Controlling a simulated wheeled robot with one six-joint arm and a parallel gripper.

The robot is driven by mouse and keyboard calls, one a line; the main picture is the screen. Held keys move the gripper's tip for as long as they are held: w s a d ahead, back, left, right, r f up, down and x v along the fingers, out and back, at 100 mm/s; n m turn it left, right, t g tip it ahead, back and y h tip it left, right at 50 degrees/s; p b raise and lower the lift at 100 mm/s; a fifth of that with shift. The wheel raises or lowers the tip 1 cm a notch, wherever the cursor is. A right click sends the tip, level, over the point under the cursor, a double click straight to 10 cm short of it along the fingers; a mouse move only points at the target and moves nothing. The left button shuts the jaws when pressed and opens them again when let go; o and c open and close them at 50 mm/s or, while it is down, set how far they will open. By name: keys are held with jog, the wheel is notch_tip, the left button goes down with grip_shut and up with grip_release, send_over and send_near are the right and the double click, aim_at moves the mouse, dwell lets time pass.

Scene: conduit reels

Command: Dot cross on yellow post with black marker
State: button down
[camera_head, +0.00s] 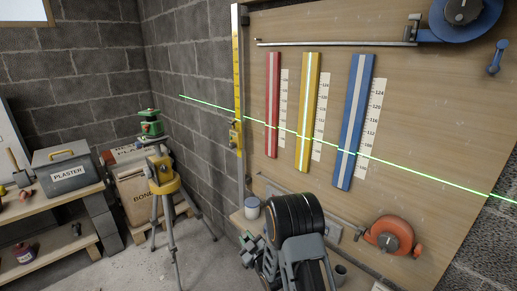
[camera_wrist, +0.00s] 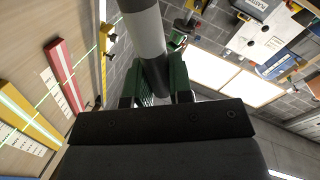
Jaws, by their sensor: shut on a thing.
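The yellow post (camera_head: 308,105), with a pale strip down its middle, is fixed on the wooden board between the red post (camera_head: 273,100) and the blue post (camera_head: 353,120). A green laser line crosses all of them, low on the yellow one. In the wrist view the yellow post (camera_wrist: 25,112) is at the left edge. My gripper (camera_wrist: 162,84), with green-lined fingers, is shut on the marker (camera_wrist: 147,35), a cylinder with black and pale grey bands. The marker's upper end runs out of frame, so its tip is not seen. The marker is apart from the yellow post.
Number scales (camera_head: 320,115) stand beside the posts. A blue reel (camera_head: 465,15) hangs at upper right and an orange reel (camera_head: 390,235) at lower right. A green laser level (camera_head: 151,124) stands on a tripod (camera_head: 163,185) at left. A yellow staff (camera_head: 238,80) is left of the board.

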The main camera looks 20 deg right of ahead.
jog(key=d+r+n+g+y+p, duration=0.1)
jog(key=d+r+n+y+p, duration=0.15)
jog(key=r+n+p, duration=0.95)
jog(key=d+r+n+y+p, duration=0.2)
jog(key=d+r+n+p, duration=0.15)
jog(key=r, duration=1.65)
jog(key=w+d+p, duration=0.2)
jog(key=w+d, duration=0.2)
jog(key=d, duration=0.2)
jog(key=shift+d, duration=0.35)
jog(key=shift+m+h, duration=0.25)
jog(key=shift+s+b, duration=0.15)
jog(key=shift+b, duration=0.9)
jog(key=shift+d, duration=0.4)
dwell(0.6)
